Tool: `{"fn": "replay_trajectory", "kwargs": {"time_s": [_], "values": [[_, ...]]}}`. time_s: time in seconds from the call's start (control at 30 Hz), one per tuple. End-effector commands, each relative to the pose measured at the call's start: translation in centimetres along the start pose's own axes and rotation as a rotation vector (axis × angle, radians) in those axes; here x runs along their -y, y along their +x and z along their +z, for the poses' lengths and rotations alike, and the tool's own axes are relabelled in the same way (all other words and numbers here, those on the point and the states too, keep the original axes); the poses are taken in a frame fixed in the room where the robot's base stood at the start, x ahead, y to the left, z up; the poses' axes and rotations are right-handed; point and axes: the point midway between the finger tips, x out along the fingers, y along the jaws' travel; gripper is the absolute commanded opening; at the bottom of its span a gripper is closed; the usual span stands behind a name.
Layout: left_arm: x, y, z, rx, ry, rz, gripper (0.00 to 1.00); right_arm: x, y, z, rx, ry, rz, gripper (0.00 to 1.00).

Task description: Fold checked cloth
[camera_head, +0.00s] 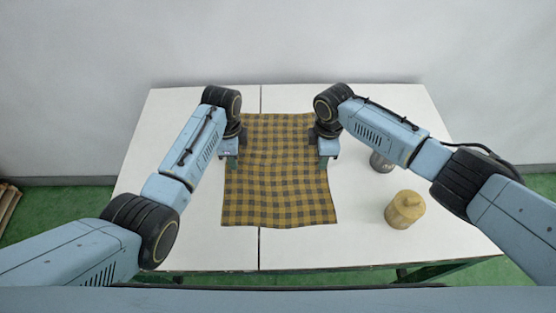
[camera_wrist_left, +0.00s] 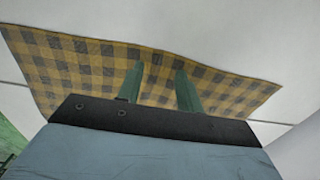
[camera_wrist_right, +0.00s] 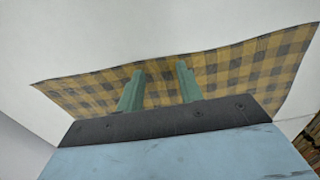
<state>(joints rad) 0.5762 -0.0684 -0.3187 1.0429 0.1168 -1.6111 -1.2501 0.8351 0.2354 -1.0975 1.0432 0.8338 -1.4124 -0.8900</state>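The yellow and dark checked cloth (camera_head: 279,180) lies spread out on the white table, with mild ripples and a slightly uneven near edge. My left gripper (camera_head: 231,163) is over the cloth's left edge, and my right gripper (camera_head: 325,163) is over its right edge. In the left wrist view the two green fingers (camera_wrist_left: 160,80) stand apart with cloth (camera_wrist_left: 85,65) showing between them. In the right wrist view the green fingers (camera_wrist_right: 160,80) are also apart in front of the cloth (camera_wrist_right: 240,65). Whether the fingertips touch the cloth is hard to tell.
A yellowish lidded jar (camera_head: 405,210) stands on the white table (camera_head: 190,240) to the right of the cloth. A dark metallic container (camera_head: 381,163) is partly hidden behind my right arm. The table is clear left of the cloth and along the front.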

Motion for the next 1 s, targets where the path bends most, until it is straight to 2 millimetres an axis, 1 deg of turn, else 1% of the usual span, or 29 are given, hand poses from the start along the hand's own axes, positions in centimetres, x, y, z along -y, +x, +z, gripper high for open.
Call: {"fn": "replay_trajectory", "kwargs": {"time_s": [0.07,0.53,1.0], "values": [[-0.05,0.05,0.02,0.0,0.0,0.002,0.31,0.05,0.06,0.05,0.001,0.0,-0.001,0.31],[-0.07,0.07,0.04,0.001,0.0,0.002,0.0,0.06,0.08,0.08,0.001,0.001,-0.002,0.0],[-0.08,0.01,0.06,0.001,0.0,0.003,0.0,0.08,0.01,0.09,0.002,0.001,-0.002,0.0]]}}
